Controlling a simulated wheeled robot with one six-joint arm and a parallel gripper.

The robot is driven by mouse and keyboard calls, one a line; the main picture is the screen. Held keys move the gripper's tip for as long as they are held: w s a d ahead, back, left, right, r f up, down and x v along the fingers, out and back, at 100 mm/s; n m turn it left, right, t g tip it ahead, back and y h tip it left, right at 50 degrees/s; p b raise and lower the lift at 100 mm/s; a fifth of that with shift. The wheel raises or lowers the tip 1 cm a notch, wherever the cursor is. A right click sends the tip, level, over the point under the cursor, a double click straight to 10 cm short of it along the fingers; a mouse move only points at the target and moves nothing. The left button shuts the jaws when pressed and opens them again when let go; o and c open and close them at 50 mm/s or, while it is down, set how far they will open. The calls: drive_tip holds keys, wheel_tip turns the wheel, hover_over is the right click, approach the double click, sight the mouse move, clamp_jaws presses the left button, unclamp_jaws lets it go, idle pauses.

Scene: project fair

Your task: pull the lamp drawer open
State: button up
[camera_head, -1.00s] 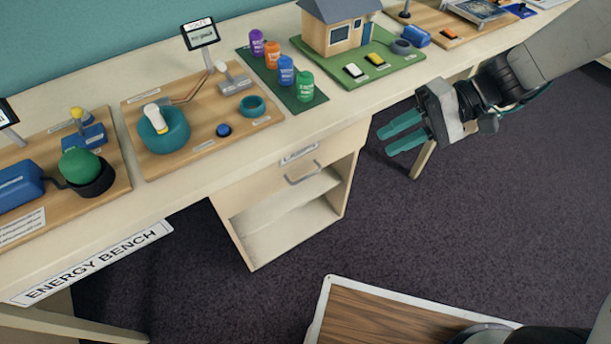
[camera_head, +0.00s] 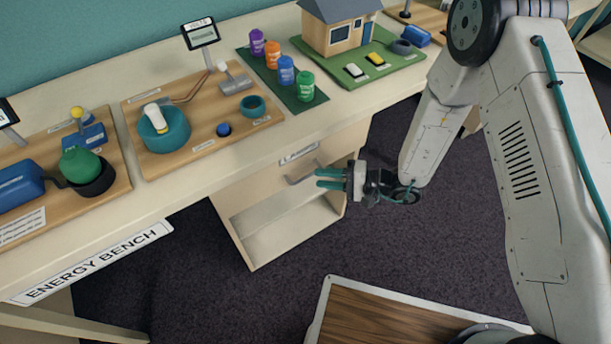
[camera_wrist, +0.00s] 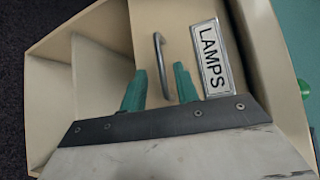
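The lamp drawer (camera_head: 267,192) is a pale front under the bench top, and it looks shut. In the wrist view its label reads LAMPS (camera_wrist: 211,58), beside a grey bar handle (camera_wrist: 160,66). The handle also shows in the head view (camera_head: 296,180), partly behind the fingers. My gripper (camera_head: 328,178) points at the drawer front. In the wrist view my gripper (camera_wrist: 160,88) has its two teal fingers apart, with an empty gap in line with the handle. The handle's near end lies close to the fingertips; I cannot tell whether they touch.
An open shelf space (camera_head: 285,228) lies below the drawer. The bench top (camera_head: 235,170) above holds a board with a teal bowl (camera_head: 163,130), several coloured canisters (camera_head: 286,71) and a model house (camera_head: 338,26). Dark carpet (camera_head: 230,295) in front is clear.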

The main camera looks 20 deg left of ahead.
sight(306, 176)
drive_tip(key=a, duration=0.5)
drive_tip(key=shift+s+a+f, duration=0.25)
drive_tip(key=shift+a+f, duration=0.05)
drive_tip(key=shift+f, duration=0.1)
clamp_jaws()
